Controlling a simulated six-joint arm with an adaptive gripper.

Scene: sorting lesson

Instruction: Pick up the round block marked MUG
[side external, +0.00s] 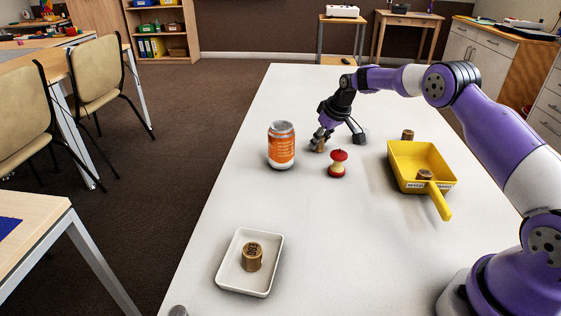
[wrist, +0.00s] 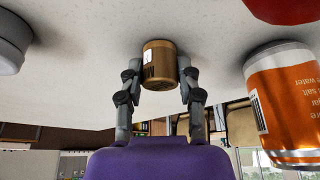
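A small brown round block (wrist: 160,66) stands between the fingertips of my gripper (wrist: 163,73) in the wrist view. A pale patch and part of a dark mark show on its side; the full word cannot be read. The fingers press close on both sides with no clear gap. In the side view my gripper (side external: 320,139) is low over the table, around this block (side external: 320,147). Another round block (side external: 252,257) with a dark mark stands in a white tray (side external: 224,279). One round block (side external: 425,175) is in a yellow dustpan (side external: 402,152), and another (side external: 408,134) stands behind it.
An orange can (side external: 281,147) stands left of my gripper, and also shows in the wrist view (wrist: 285,100). The dustpan's handle points toward the front right. The table (side external: 330,255) is clear between tray and dustpan.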

